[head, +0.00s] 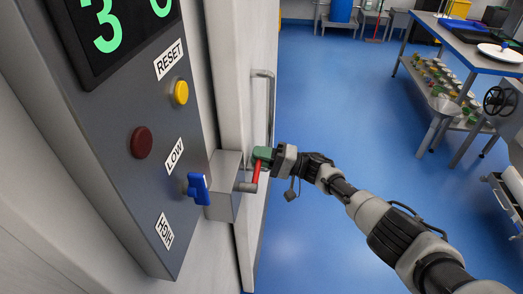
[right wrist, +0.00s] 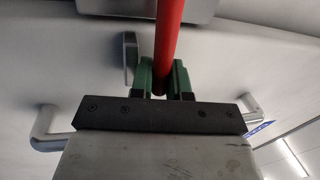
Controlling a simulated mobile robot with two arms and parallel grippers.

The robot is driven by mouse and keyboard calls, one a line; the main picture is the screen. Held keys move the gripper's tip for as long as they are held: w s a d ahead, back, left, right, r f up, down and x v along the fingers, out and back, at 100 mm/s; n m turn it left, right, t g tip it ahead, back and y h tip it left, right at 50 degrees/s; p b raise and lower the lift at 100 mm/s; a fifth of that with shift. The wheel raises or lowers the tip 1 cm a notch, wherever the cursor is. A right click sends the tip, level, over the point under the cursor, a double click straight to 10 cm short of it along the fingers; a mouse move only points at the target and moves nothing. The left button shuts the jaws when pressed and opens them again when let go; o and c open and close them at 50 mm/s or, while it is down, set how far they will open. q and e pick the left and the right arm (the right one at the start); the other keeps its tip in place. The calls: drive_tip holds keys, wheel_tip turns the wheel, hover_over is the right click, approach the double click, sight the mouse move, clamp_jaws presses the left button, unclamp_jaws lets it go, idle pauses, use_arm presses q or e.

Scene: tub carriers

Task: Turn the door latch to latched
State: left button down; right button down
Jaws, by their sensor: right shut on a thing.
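The door latch is a grey box (head: 226,180) with a red handle (head: 255,174) at the edge of the pale door (head: 228,60). In the head view the handle hangs steeply down, slightly tilted, from my right gripper (head: 263,155). That gripper has green fingers and is shut on the handle. In the right wrist view the red handle (right wrist: 169,38) runs up from between the two green fingers (right wrist: 165,82) towards a grey block (right wrist: 165,8). The fingers hide part of the handle. My left gripper is not in view.
A grey control panel (head: 105,110) stands close at the left, with a yellow button (head: 181,92), a red button (head: 141,142) and a blue knob (head: 198,188). A metal door handle (head: 264,78) is behind my gripper. Blue floor (head: 340,110) is open; a workbench (head: 470,55) stands right.

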drive_tip(key=shift+f+m+t, duration=0.3)
drive_tip(key=shift+f+m, duration=0.15)
drive_tip(key=shift+m, duration=0.15)
drive_tip(key=shift+f, duration=0.1)
drive_tip(key=c, duration=1.1)
unclamp_jaws()
drive_tip(key=b+v, duration=0.2)
drive_tip(key=v, duration=0.9)
drive_tip(key=shift+w+a, duration=0.1)
